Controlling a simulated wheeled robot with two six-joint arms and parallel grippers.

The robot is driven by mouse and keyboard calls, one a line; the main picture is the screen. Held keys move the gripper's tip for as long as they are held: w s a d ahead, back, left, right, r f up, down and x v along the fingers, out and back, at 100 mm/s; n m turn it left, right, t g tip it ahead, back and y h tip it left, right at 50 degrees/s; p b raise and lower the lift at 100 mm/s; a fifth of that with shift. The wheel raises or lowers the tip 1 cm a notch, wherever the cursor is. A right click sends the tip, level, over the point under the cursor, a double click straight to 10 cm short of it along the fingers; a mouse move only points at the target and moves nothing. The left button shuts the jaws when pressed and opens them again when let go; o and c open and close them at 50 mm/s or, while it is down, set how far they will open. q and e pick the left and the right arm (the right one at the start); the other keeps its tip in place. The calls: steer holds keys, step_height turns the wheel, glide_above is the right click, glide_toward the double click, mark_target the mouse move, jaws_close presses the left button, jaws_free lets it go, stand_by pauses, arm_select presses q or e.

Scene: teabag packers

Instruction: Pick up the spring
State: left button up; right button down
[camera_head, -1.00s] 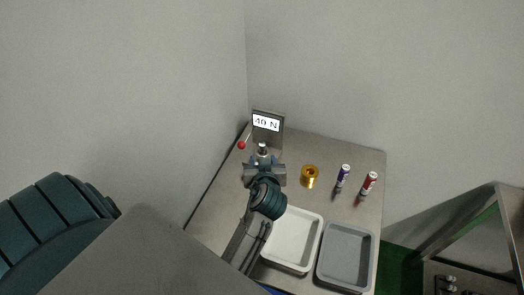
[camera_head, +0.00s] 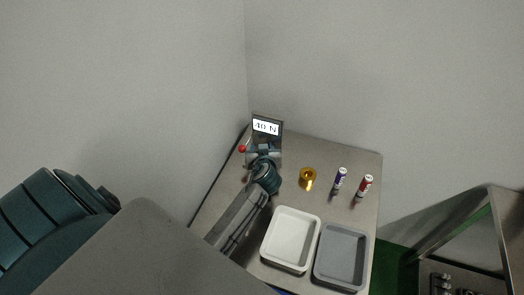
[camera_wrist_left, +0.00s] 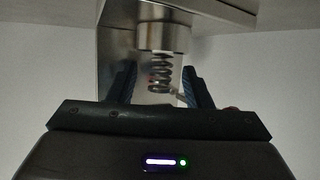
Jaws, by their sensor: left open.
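A dark coiled spring (camera_wrist_left: 160,74) shows in the left wrist view, upright under a metal cylinder (camera_wrist_left: 163,38) of the press-like tester. My left gripper (camera_wrist_left: 158,88) is open, with one finger on each side of the spring, and the jaws look apart from it. In the head view my left gripper (camera_head: 263,152) is at the tester with the "40 N" display (camera_head: 266,127), and the gripper and wrist hide the spring there. My right gripper is not in view.
A brass cylinder (camera_head: 307,179), a purple can (camera_head: 340,178) and a red can (camera_head: 364,186) stand on the table to the right. A white tray (camera_head: 267,253) and a grey tray (camera_head: 318,268) lie in front. A red-knobbed lever (camera_head: 242,149) is beside the tester.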

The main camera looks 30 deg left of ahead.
arm_select(q)
jaws_close()
steer(key=shift+r, duration=0.1)
